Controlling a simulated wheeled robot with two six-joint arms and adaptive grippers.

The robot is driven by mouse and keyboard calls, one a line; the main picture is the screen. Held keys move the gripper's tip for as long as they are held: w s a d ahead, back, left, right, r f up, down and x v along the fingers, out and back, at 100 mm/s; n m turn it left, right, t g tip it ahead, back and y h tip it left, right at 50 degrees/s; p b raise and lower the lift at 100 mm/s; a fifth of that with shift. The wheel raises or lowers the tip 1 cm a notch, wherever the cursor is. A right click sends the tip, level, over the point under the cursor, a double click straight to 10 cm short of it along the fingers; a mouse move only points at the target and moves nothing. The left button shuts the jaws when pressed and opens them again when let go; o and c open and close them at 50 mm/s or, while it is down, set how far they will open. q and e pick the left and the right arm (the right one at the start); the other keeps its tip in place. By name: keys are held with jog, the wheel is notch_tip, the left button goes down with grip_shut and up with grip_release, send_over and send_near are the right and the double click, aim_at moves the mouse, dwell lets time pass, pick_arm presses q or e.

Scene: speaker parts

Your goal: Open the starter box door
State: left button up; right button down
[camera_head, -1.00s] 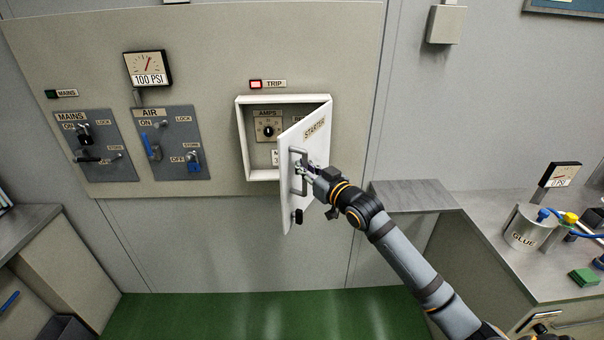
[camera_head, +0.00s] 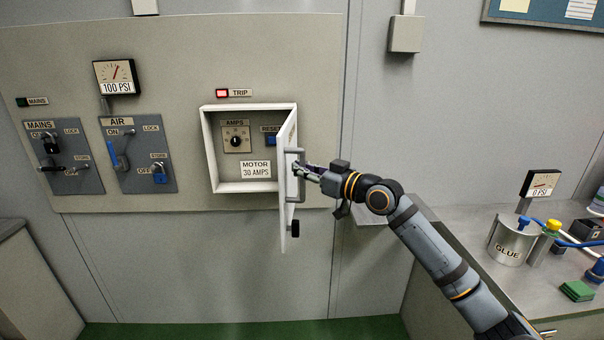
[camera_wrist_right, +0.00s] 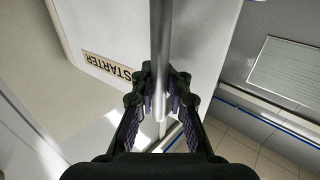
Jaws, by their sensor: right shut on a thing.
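The starter box (camera_head: 207,150) is a white box on the wall panel. Its door (camera_head: 286,205) is swung out on its right side and stands nearly edge-on in the head view. Inside show an amps dial (camera_head: 236,140), a blue reset button (camera_head: 270,139) and a "MOTOR 30 AMPS" label (camera_head: 256,170). My right gripper (camera_head: 301,171) is shut on the door's handle (camera_head: 295,188). In the right wrist view the handle bar (camera_wrist_right: 160,60) runs between the fingers (camera_wrist_right: 158,95), with the STARTER label (camera_wrist_right: 113,66) beside it. My left gripper is out of view.
A red trip lamp (camera_head: 222,93) is lit above the box. Mains (camera_head: 62,157) and air (camera_head: 138,155) switch panels are to the left. A bench with a glue pot (camera_head: 511,240) stands at right. The wall right of the door is clear up to a grey box (camera_head: 406,34).

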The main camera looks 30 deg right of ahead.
jog(key=shift+f, duration=0.35)
jog(key=c, duration=1.3)
grip_release()
jog(key=shift+s+r, duration=0.1)
jog(key=shift+r, duration=0.05)
jog(key=shift+c, duration=0.2)
jog(key=shift+r, duration=0.1)
